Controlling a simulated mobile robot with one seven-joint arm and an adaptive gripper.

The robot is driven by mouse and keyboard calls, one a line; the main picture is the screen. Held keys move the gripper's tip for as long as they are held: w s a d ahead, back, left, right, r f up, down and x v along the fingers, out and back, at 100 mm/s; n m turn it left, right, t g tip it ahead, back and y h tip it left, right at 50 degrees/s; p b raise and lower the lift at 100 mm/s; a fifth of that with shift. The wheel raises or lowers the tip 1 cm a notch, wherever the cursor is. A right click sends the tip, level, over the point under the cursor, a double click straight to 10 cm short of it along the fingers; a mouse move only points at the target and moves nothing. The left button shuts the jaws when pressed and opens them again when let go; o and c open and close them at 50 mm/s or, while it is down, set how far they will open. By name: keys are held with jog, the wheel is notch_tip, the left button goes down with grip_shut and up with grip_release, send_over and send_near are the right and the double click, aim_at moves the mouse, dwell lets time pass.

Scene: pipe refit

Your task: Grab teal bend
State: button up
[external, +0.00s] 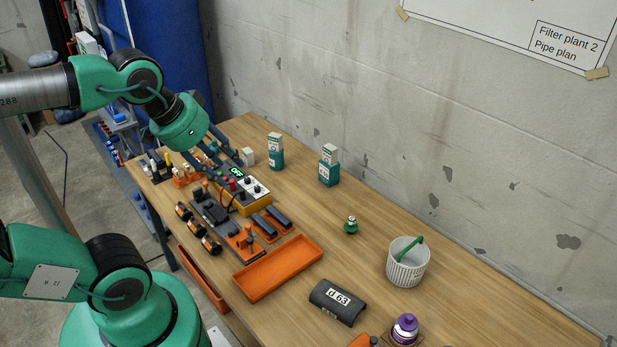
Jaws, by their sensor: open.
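I cannot make out a clear teal pipe bend. A green curved or bent piece (411,246) stands in a ribbed white cup (405,270) at the right of the table; I cannot tell whether it is the bend. A small green fitting (351,225) stands alone in the middle of the table. My gripper (230,160) is at the far left of the table, with its dark fingers apart, above or near a device with a lit display. Nothing shows between the fingers, though the view there is cluttered. It is well away from the cup.
Two teal-and-white containers (276,152) (329,167) stand near the wall. A yellow-and-white device (250,190), dark tools and an empty orange tray (278,268) fill the left. A dark half-shell marked d 63 (337,302) and a purple-topped item (404,329) lie in front. The table's middle is mostly clear.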

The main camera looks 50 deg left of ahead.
jog(key=shift+c, duration=0.8)
jog(key=shift+w, duration=0.1)
jog(key=w+a+n+y+b, duration=0.15)
jog(key=w+a+n, duration=0.25)
jog(key=w+a, duration=1.55)
jog(key=w+a+f+n+g, duration=0.1)
jog(key=w+a+f, duration=0.3)
jog(key=w+a, duration=0.5)
jog(key=w+a+f+n, duration=0.1)
jog(key=a+f, duration=0.2)
jog(key=a, duration=0.4)
jog(key=w+a+f+y, duration=0.1)
jog(key=a+f, duration=0.3)
jog(key=a, duration=0.3)
jog(key=w+a+f+n, duration=0.1)
jog(key=a+f, duration=0.2)
jog(key=a, duration=0.4)
jog(key=s+a+f+n, duration=0.1)
jog(key=s+a+f, duration=0.1)
jog(key=a+f, duration=0.5)
jog(key=s+a+f+n+g+b, duration=0.1)
jog(key=s+a+f, duration=0.1)
jog(key=a+f, duration=0.5)
jog(key=a+y, duration=0.1)
jog(key=a, duration=0.3)
jog(key=shift+s+a+f, duration=0.15)
jog(key=shift+a+f, duration=0.05)
jog(key=shift+a, duration=0.2)
